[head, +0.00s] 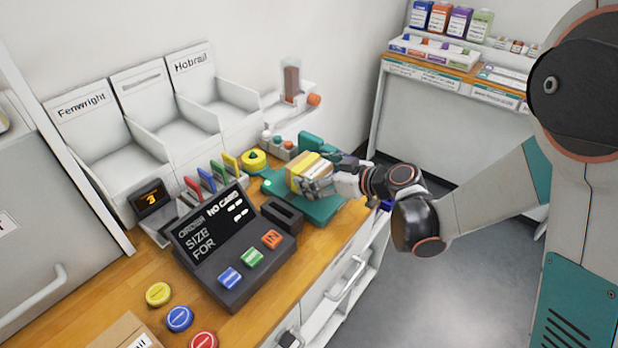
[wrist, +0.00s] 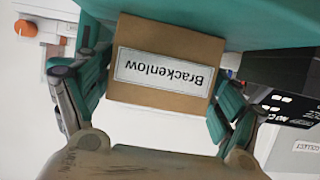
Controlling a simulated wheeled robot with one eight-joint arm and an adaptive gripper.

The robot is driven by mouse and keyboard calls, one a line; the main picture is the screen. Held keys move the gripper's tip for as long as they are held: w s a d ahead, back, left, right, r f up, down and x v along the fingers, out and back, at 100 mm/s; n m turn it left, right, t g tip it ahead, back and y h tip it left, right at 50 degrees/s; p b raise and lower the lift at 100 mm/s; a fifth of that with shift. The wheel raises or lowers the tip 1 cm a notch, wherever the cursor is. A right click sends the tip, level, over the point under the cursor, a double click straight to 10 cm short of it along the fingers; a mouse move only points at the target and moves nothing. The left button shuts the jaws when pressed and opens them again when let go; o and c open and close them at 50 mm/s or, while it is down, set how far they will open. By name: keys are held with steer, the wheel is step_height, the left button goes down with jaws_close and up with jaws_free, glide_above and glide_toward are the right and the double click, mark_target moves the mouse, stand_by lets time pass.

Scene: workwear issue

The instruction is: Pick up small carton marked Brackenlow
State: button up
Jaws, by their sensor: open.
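The small brown carton (wrist: 160,62) has a white label reading Brackenlow, upside down in the wrist view. In the head view the carton (head: 302,168) looks tan and yellow and is at the teal stand (head: 330,208) on the counter, partly hidden by my gripper. My gripper (wrist: 158,75) is open, with one finger on each side of the carton. A gap shows at the left finger; whether the right finger touches is unclear. In the head view my gripper (head: 318,178) reaches in from the right.
A dark order console (head: 225,245) with coloured buttons stands left of the stand. Coloured cards (head: 208,180) and a yellow knob (head: 253,160) are behind it. White bins (head: 190,105) line the wall. A shelf (head: 430,68) with bottles is at the back right.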

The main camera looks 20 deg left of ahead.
steer(key=x, duration=0.2)
steer(key=shift+w+a+f, duration=0.1)
steer(key=shift+w+a, duration=0.05)
steer(key=shift+a, duration=0.1)
steer(key=shift+d, duration=0.1)
steer(key=shift+c, duration=0.6)
steer(key=c, duration=1)
steer(key=shift+o, duration=0.2)
